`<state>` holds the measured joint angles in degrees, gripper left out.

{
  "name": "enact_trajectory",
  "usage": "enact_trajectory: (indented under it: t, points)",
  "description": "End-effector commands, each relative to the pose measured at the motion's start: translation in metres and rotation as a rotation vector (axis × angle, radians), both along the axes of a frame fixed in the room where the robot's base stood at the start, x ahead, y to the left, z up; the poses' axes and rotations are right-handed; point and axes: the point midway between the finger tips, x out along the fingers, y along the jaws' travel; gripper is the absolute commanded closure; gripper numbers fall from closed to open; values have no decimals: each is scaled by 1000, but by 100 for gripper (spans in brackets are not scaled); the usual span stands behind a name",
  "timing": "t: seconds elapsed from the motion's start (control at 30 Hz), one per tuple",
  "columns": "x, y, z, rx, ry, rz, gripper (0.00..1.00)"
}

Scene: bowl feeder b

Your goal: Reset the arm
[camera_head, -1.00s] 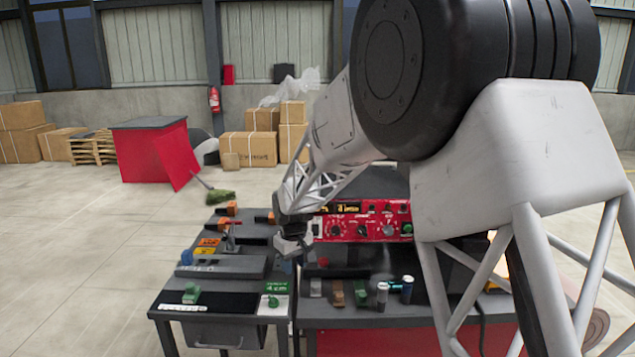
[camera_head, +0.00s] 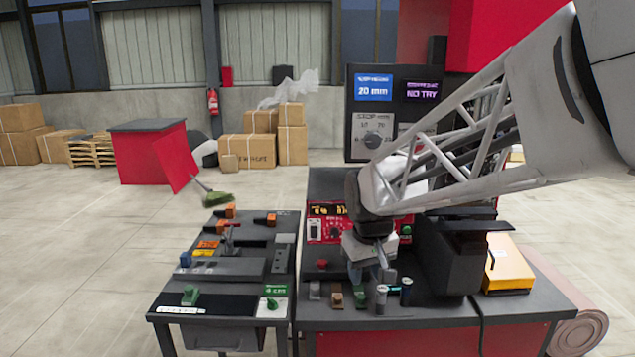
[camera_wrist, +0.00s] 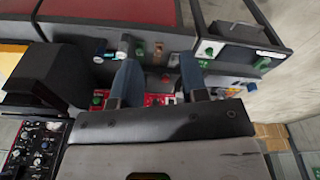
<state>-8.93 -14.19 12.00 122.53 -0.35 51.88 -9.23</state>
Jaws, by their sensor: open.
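My gripper (camera_head: 372,275) hangs fingers-down above the right-hand bench, in front of the red control panel (camera_head: 326,231). In the wrist view its two blue-grey fingers (camera_wrist: 160,85) stand apart with nothing held between them. My arm comes in from the upper right and hides part of the panel. Small bottles (camera_head: 381,299) and small blocks (camera_head: 336,299) stand on the bench near the gripper. I cannot tell the exact gap between the fingertips and the bench.
A black machine (camera_head: 455,255) and an orange box (camera_head: 507,265) stand right of the gripper. A display (camera_head: 374,88) reading "20 mm" rises behind. The left bench (camera_head: 205,305) holds orange, green and blue parts. Open floor (camera_head: 80,250) lies further left.

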Motion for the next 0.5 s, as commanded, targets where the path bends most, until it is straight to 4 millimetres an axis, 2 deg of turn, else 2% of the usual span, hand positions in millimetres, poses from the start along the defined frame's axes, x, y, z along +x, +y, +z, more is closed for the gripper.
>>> enact_trajectory:
  t: [0.03,0.23,0.5]
  points:
    - [-13,-7,4,2,-7,-18,60]
    - [-62,-31,13,9,-26,-88,60]
    - [-129,-57,16,20,-52,-180,60]
